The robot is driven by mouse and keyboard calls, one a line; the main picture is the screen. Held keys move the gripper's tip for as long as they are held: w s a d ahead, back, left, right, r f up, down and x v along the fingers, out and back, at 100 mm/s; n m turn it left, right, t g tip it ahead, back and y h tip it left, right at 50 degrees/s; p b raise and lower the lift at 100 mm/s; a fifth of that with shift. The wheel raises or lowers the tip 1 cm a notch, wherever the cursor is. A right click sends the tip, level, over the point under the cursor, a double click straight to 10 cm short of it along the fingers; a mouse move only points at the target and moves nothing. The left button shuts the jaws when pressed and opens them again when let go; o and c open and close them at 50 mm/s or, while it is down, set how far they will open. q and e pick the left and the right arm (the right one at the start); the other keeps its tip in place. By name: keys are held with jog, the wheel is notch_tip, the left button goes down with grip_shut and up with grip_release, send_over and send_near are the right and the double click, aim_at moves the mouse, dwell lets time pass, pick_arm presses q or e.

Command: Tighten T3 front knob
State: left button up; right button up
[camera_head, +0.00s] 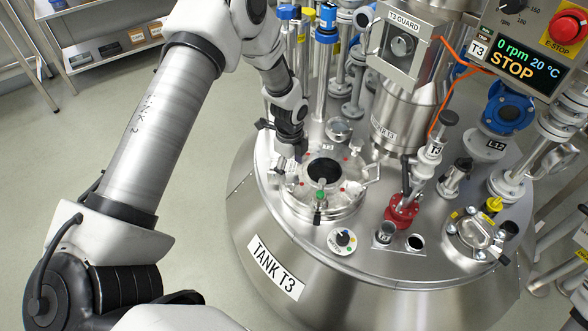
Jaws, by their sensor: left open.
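Tank T3 (274,268) is a large steel vessel with a round hatch (345,208) on its top. The hatch has a dark round window (324,171) and small red marks around it. A knob with a green top (320,195) stands at the hatch's front edge, clear of any gripper. My left gripper (291,155) points down at the hatch's left rear side, behind and left of the green-topped knob. It is open; its fingertips are small and partly hidden, so I cannot tell whether they touch anything. My right gripper is not in view.
A red valve fitting (402,212) stands right of the hatch. Open floor lies left.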

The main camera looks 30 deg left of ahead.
aim_at(291, 178)
pick_arm(q)
jog(key=shift+n+p, duration=0.55)
jog(key=shift+n, duration=0.55)
jog(key=shift+w+f+n, duration=0.1)
jog(key=shift+w+n, duration=0.05)
jog(key=shift+n, duration=0.95)
jog(key=n, duration=0.6)
jog(key=shift+p, duration=0.4)
jog(key=n, duration=1.1)
jog(key=r+n+p, duration=0.1)
jog(key=n+p, duration=0.1)
jog(key=p, duration=0.1)
jog(key=shift+r+n+p, duration=0.1)
jog(key=shift+n+p, duration=0.2)
jog(key=shift+p, duration=0.1)
jog(key=n+p, duration=0.4)
jog(key=n, duration=0.1)
jog(key=n+p, duration=0.3)
jog(key=shift+f, duration=0.25)
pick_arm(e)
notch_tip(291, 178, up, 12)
pick_arm(q)
notch_tip(291, 178, down, 6)
jog(key=b, duration=0.4)
jog(key=shift+f+b, duration=0.15)
jog(key=shift+b, duration=0.2)
jog(key=shift+f, duration=0.35)
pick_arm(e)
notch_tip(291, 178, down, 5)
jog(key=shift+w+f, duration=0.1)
